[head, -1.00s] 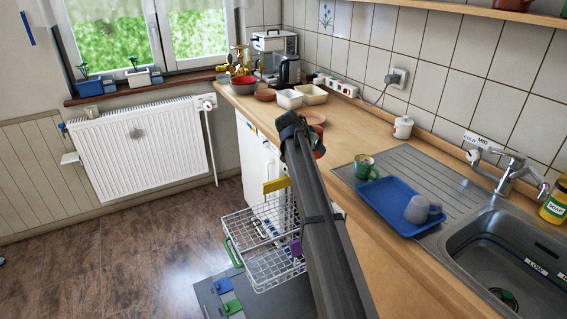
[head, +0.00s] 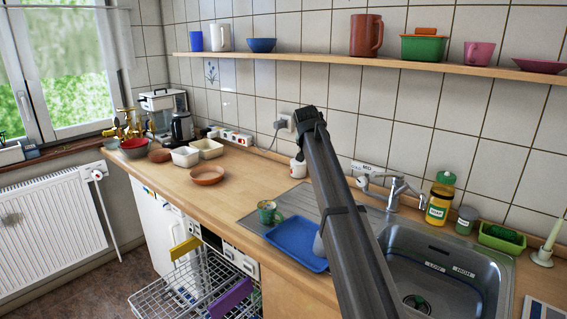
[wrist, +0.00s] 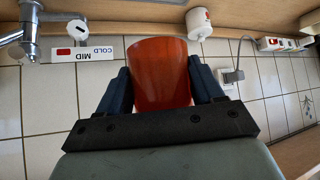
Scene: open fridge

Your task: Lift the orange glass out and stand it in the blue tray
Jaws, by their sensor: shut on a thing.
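My gripper (wrist: 159,82) is shut on the orange glass (wrist: 160,60), with a dark finger on each side of it in the wrist view. In the head view my gripper (head: 308,120) shows against the tiled wall, and the arm hides the glass. The blue tray (head: 291,241) lies on the drainboard left of the sink, below my gripper in the picture. A grey mug (head: 318,245) in the tray is mostly hidden behind my arm.
A green mug (head: 268,213) stands at the tray's back left. The sink (head: 450,275) and tap (head: 398,190) lie to the right. A shelf (head: 330,60) with cups runs above. The dishwasher rack (head: 180,290) is pulled out below the counter.

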